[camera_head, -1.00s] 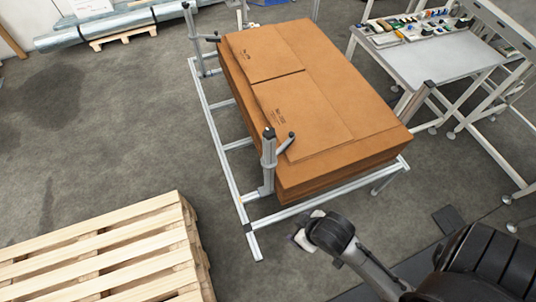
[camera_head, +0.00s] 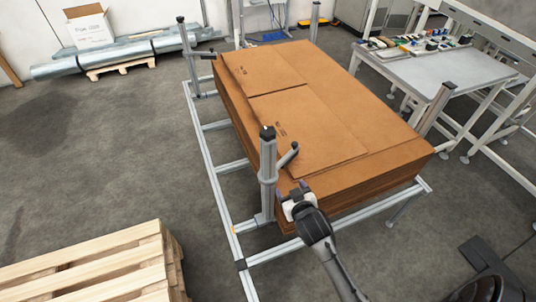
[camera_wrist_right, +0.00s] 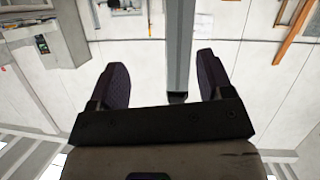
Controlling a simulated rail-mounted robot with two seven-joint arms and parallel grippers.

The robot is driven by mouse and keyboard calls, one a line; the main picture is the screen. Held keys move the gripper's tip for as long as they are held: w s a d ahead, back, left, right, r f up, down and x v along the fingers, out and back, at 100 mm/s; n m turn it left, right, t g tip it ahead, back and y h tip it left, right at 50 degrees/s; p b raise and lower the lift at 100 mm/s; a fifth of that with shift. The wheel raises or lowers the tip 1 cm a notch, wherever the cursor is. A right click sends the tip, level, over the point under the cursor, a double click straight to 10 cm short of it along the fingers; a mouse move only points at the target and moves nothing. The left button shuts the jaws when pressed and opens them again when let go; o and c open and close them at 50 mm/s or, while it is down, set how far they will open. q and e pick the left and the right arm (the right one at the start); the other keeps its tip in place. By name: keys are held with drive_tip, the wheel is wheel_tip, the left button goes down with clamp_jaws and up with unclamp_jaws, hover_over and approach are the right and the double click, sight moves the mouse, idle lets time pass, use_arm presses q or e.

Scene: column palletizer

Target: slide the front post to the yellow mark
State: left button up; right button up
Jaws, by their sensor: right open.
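The front post (camera_head: 267,185) is a grey upright with a black cap and a side lever (camera_head: 288,155). It stands at the near left corner of the cardboard stack. A small yellow mark (camera_head: 236,229) shows on the frame's left rail, a little left of the post's foot. My right gripper (camera_head: 293,190) is just right of the post at about mid-height. In the right wrist view its two dark fingers (camera_wrist_right: 163,75) are spread open. A grey post (camera_wrist_right: 180,45) shows between them, closer to the right finger; I cannot tell if it touches. My left gripper is not in view.
The brown cardboard stack (camera_head: 315,100) lies on the metal frame (camera_head: 212,175), right behind my right gripper. A wooden pallet (camera_head: 90,270) is at the lower left. A workbench (camera_head: 440,70) stands at the right.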

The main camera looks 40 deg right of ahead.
sight(271, 153)
wheel_tip(271, 153, up, 5)
drive_tip(key=w+a+t, duration=0.1)
drive_tip(key=w+t, duration=0.1)
drive_tip(key=t, duration=0.2)
drive_tip(key=shift+m, duration=0.3)
drive_tip(key=x, duration=1.3)
drive_tip(key=shift+w+r+b, duration=0.1)
drive_tip(key=shift+w+b, duration=0.2)
drive_tip(key=shift+b, duration=0.05)
drive_tip(key=shift+c, duration=0.3)
